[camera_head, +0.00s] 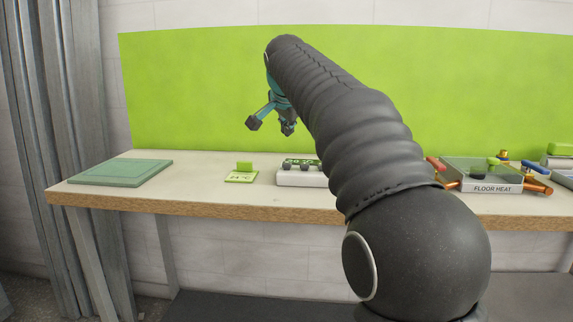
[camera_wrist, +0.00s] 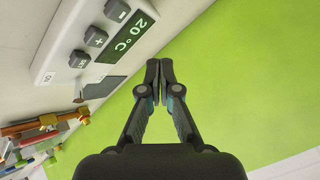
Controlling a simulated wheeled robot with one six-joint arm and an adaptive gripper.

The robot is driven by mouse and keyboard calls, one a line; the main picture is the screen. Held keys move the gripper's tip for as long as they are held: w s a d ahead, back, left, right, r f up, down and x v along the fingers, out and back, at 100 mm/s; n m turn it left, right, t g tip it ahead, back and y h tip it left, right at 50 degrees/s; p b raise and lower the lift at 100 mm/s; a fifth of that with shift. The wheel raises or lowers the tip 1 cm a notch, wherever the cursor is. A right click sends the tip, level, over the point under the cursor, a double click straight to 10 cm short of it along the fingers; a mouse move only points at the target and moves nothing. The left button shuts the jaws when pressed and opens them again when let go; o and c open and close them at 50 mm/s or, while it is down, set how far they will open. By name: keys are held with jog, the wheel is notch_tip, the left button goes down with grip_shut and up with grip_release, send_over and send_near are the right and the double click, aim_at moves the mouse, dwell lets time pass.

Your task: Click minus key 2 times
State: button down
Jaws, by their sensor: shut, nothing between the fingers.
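The thermostat (camera_wrist: 75,30) is a pale box in the upper left of the wrist view, with a dark display (camera_wrist: 129,38) reading 20°C. Its dark keys stand in a row: the minus key (camera_wrist: 117,10), the plus key (camera_wrist: 95,37) and a SET key (camera_wrist: 80,60). In the head view the thermostat (camera_head: 300,179) sits on the bench, its right side hidden by my arm. My gripper (camera_wrist: 160,72) is shut and empty, to the right of the keys in the wrist view and apart from them. In the head view my gripper (camera_head: 271,116) is above the bench.
A green card (camera_head: 241,177) reading 24°C lies left of the thermostat on the bench (camera_head: 210,192). A green mat (camera_head: 120,172) lies further left. A FLOOR HEAT unit (camera_head: 490,178) with pipes and valves stands to the right. A green wall panel (camera_head: 190,90) rises behind.

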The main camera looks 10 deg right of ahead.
aim_at(287, 163)
jog(key=shift+f+b, duration=2.1)
jog(key=shift+f, duration=0.6)
jog(key=shift+f, duration=0.15)
jog(key=shift+f, duration=0.25)
jog(key=shift+f+b, duration=0.55)
jog(key=shift+b, duration=0.1)
jog(key=shift+r, duration=0.1)
jog(key=shift+r+p, duration=0.85)
jog(key=shift+p, duration=0.1)
notch_tip(287, 163, up, 5)
jog(key=p, duration=0.4)
